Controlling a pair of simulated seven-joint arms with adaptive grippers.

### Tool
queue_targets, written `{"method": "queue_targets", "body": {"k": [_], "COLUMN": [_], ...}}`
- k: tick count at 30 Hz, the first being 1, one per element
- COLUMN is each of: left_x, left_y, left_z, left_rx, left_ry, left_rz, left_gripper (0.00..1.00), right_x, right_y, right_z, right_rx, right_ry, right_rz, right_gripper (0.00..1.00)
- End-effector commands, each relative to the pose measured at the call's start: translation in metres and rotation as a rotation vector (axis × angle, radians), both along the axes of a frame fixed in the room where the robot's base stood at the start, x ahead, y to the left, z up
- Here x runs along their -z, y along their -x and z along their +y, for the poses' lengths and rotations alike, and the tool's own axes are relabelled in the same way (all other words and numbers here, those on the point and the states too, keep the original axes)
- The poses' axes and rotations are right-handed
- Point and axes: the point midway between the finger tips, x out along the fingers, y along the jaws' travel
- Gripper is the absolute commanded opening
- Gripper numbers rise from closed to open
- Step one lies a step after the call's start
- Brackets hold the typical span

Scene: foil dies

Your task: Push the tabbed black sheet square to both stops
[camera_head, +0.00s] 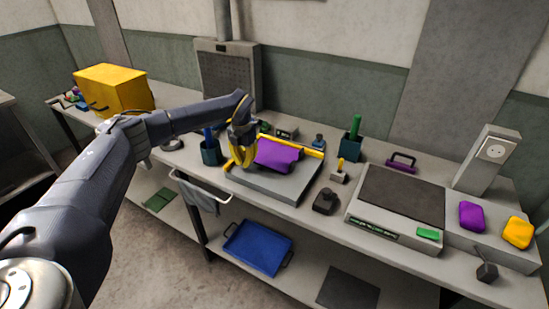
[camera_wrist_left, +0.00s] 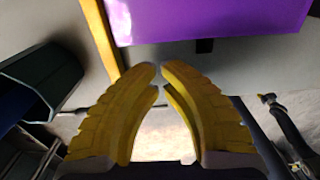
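A purple sheet (camera_head: 275,155) lies on a grey plate (camera_head: 270,184) with yellow stop bars (camera_head: 301,147) along its back and left side. No black sheet shows on this plate. My left gripper (camera_head: 240,163) is at the plate's left side. Its yellow fingertips (camera_wrist_left: 158,71) nearly meet, with nothing between them, just short of the sheet's near edge.
A blue-grey cup (camera_head: 211,153) stands close left of the plate. A dark block (camera_head: 325,201) and a small stand (camera_head: 339,175) are at its right. Farther right is a flat machine with a dark top (camera_head: 400,196). A yellow box (camera_head: 115,90) is at the far left.

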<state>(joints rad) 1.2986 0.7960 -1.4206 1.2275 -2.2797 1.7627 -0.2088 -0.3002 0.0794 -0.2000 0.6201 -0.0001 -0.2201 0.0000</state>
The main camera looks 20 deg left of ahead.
Motion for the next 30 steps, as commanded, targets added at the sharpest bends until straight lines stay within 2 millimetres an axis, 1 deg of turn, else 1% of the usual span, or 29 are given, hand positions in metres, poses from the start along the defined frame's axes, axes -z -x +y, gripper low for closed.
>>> {"method": "queue_targets", "body": {"k": [30], "left_x": [0.018], "left_y": [0.0], "left_z": [0.0], "left_rx": [0.0], "left_ry": [0.0], "left_rz": [0.001], "left_gripper": [0.0], "right_x": [0.0], "right_y": [0.0], "right_z": [0.0], "right_rx": [0.0], "right_ry": [0.0], "right_rz": [0.0], "right_gripper": [0.0]}}
